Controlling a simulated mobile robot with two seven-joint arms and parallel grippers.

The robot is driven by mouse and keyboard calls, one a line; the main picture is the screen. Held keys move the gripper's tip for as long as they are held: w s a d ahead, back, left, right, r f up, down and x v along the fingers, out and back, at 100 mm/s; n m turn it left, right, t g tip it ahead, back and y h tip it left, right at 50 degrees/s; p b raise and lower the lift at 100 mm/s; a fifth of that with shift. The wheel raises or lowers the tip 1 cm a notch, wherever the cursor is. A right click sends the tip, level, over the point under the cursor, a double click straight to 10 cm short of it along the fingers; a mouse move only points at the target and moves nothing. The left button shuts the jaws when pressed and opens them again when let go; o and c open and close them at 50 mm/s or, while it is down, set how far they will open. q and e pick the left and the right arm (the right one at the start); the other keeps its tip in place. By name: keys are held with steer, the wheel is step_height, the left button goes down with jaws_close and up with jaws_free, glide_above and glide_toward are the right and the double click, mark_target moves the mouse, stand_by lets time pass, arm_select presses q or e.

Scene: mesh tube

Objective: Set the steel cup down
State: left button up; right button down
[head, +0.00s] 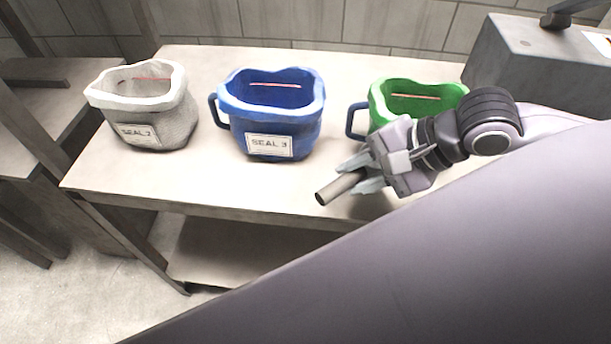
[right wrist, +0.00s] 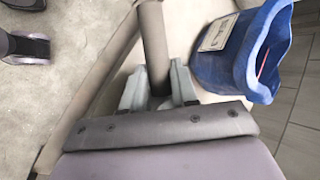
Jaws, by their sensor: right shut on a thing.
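My right gripper (head: 360,176) is shut on a plain grey-brown cylinder (head: 338,189), which sticks out toward the lower left, tilted. The cylinder (right wrist: 154,40) also shows between the two grey fingers in the right wrist view. I cannot tell if it is the steel cup; no other cup-like steel thing shows. The gripper is over the front edge of the table (head: 250,190), in front of the green container (head: 420,92). Whether the cylinder touches the table cannot be told.
A white container (head: 170,120) labelled SEAL 2 and a blue one (head: 285,120) labelled SEAL 3 stand upright on the table. The green container is partly hidden by my right arm. A grey box (head: 530,60) stands at the back right. The table front between blue and white is clear.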

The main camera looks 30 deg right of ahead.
steer(key=shift+w+a+f+b, duration=0.25)
steer(key=shift+w+f+b, duration=0.15)
steer(key=shift+b, duration=0.25)
steer(key=shift+w+a+f+b, duration=0.25)
steer(key=shift+w+b, duration=0.2)
steer(key=shift+b, duration=0.1)
steer(key=shift+w+a+f+b, duration=0.2)
steer(key=shift+w+a+b, duration=0.05)
steer(key=shift+w+b, duration=0.25)
steer(key=shift+w+a, duration=0.2)
steer(key=shift+w, duration=0.1)
steer(key=shift+w+a+f+p, duration=0.2)
steer(key=shift+w+a+f, duration=0.15)
steer(key=shift+w, duration=0.2)
steer(key=shift+w+a+f+p, duration=0.2)
steer(key=shift+w+f, duration=0.1)
steer(key=shift+w, duration=0.2)
steer(key=shift+w+a+f, duration=0.45)
steer(key=shift+w+f, duration=0.25)
steer(key=shift+w, duration=0.05)
steer(key=shift+w+a+f, duration=0.4)
steer(key=shift+w+f, duration=0.25)
steer(key=shift+w, duration=0.1)
